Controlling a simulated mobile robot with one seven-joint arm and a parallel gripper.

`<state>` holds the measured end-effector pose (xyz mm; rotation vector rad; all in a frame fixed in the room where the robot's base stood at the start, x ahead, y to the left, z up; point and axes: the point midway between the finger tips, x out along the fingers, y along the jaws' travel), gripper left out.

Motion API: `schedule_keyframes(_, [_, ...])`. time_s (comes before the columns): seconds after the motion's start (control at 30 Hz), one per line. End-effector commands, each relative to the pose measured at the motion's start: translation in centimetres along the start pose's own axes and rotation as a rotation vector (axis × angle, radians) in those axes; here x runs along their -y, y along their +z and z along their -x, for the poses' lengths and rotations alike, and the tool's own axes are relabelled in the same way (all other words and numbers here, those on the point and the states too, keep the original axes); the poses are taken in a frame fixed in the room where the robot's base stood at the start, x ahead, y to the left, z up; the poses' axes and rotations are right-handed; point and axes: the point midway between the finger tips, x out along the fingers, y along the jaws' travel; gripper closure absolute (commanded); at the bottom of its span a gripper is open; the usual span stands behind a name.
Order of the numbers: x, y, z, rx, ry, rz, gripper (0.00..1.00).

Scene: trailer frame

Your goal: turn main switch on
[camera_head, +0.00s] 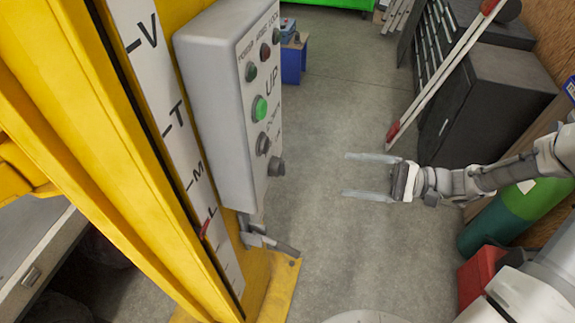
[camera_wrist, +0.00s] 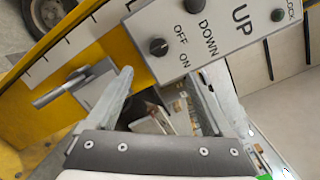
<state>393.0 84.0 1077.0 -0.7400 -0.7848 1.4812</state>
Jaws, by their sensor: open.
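The grey control box (camera_head: 215,95) is mounted on the yellow post, with labelled buttons and knobs on its face. The main switch looks like the lowest dark knob (camera_head: 276,166). In the wrist view this knob (camera_wrist: 158,47) sits beside the OFF and ON labels; I cannot tell its setting for sure. My gripper (camera_head: 346,174) is open and empty, its two pale fingers pointing left toward the box, to the right of the knob and apart from it. In the wrist view the fingers (camera_wrist: 164,80) spread below the panel's OFF/ON end.
A metal lever (camera_head: 268,241) sticks out below the box; it also shows in the wrist view (camera_wrist: 72,86). The yellow post (camera_head: 105,140) is at left. A dark cabinet (camera_head: 490,105), a red-and-white bar (camera_head: 440,75) and a green cylinder (camera_head: 515,212) stand at right. The floor between is clear.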

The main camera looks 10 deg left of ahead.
Motion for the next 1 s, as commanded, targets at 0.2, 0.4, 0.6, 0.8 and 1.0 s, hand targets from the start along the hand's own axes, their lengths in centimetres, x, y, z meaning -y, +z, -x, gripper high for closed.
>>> schedule_keyframes(0.2, [0.0, 0.2, -4.9, 0.006, 0.003, -0.003, 0.15])
schedule_keyframes(0.4, [0.0, 0.2, -9.3, 0.006, 0.004, -0.003, 0.15])
schedule_keyframes(0.6, [0.0, 0.2, -12.9, 0.004, 0.003, -0.002, 0.15])
schedule_keyframes(0.8, [-0.1, 0.1, -14.6, 0.001, 0.003, -0.001, 0.15])
schedule_keyframes(1.0, [-0.1, 0.0, -15.0, 0.0, 0.004, -0.001, 0.15])
